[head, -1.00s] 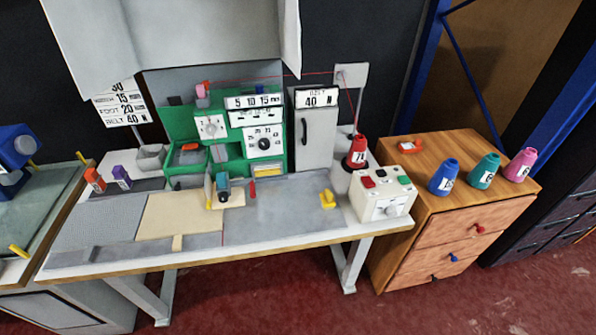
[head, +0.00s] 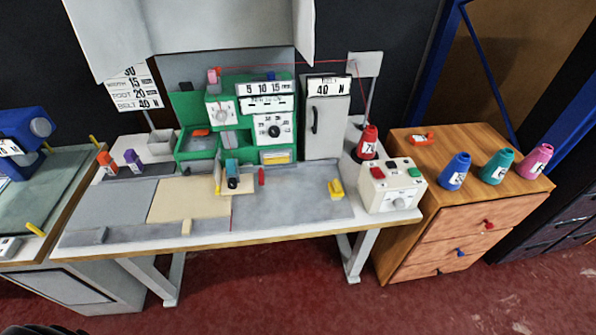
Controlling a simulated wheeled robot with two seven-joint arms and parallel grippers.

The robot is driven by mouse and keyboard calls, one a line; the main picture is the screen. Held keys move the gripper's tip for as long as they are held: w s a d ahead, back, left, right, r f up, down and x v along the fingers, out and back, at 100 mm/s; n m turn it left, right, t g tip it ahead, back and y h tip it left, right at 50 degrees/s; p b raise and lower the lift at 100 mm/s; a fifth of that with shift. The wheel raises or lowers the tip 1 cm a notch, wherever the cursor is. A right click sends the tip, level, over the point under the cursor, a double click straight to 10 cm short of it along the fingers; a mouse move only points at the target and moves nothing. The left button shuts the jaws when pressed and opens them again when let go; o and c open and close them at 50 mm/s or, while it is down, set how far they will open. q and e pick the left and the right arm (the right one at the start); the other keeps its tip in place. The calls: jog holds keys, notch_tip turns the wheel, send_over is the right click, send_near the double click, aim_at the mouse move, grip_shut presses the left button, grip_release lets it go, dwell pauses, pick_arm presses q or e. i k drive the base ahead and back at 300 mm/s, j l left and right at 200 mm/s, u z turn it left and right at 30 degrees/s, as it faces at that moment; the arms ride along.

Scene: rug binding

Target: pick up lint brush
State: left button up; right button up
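No object is clearly recognisable as the lint brush at this size. A small orange-red item (head: 422,139) lies on top of the wooden drawer cabinet, near its back left; it could be a brush, but I cannot tell. Another small orange item (head: 201,132) shows in the green machine's left tray, also too small to identify. Neither of my grippers is in view, and nothing in view is being held.
The grey-topped workbench (head: 290,207) carries the green machine (head: 272,107), a cream control box (head: 389,188) and a red cone (head: 367,143). Blue (head: 455,172), teal (head: 497,168) and pink (head: 536,162) cones stand on the wooden cabinet (head: 440,208). Red floor (head: 300,290) in front is clear.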

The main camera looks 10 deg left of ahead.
aim_at(335, 189)
jog(key=j+u, duration=0.35)
jog(key=i+j+u, duration=0.15)
jog(key=u, duration=0.2)
